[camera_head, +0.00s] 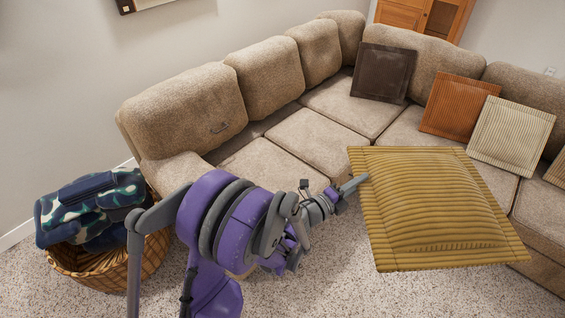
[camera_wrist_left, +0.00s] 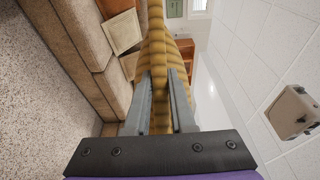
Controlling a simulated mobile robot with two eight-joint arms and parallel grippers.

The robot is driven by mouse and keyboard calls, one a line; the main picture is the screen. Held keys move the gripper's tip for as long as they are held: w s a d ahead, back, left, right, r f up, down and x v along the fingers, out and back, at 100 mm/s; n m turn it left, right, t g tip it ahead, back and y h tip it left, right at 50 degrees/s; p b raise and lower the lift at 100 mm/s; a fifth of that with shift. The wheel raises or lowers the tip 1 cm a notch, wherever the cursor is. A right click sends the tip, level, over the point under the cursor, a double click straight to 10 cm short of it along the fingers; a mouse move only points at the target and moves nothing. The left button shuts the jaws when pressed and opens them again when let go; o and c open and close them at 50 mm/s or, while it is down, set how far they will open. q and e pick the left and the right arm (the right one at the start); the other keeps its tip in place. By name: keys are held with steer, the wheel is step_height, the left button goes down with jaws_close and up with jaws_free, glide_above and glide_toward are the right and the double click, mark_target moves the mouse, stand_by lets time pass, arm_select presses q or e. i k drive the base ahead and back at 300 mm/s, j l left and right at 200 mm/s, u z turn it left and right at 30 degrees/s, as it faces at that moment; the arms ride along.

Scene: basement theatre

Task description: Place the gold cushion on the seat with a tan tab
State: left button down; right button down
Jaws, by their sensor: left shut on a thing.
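The gold corduroy cushion (camera_head: 430,205) is held in the air in front of the sofa (camera_head: 300,140), at the right of the head view. My left gripper (camera_head: 353,185) is shut on the cushion's left edge. In the left wrist view the cushion (camera_wrist_left: 157,50) stands edge-on between the two fingers (camera_wrist_left: 160,95). The sofa's left section has several beige seats, and its nearest seat (camera_head: 270,165) is bare. A small mark (camera_head: 219,128) shows on the leftmost back cushion; I cannot tell whether it is a tab. No tan tab is clear on any seat. My right gripper is out of view.
A dark brown cushion (camera_head: 383,72), an orange cushion (camera_head: 459,106) and a cream cushion (camera_head: 511,136) lean along the sofa's back section. A wicker basket (camera_head: 110,265) with a patterned blue cloth (camera_head: 90,208) stands at the left. Speckled carpet (camera_head: 330,285) lies in front.

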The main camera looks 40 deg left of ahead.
mark_target(273, 178)
steer(key=i, duration=2.75)
steer(key=i+z, duration=0.4)
steer(key=i+j+z, duration=0.2)
steer(key=i+z, duration=0.15)
steer(key=z, duration=6.15)
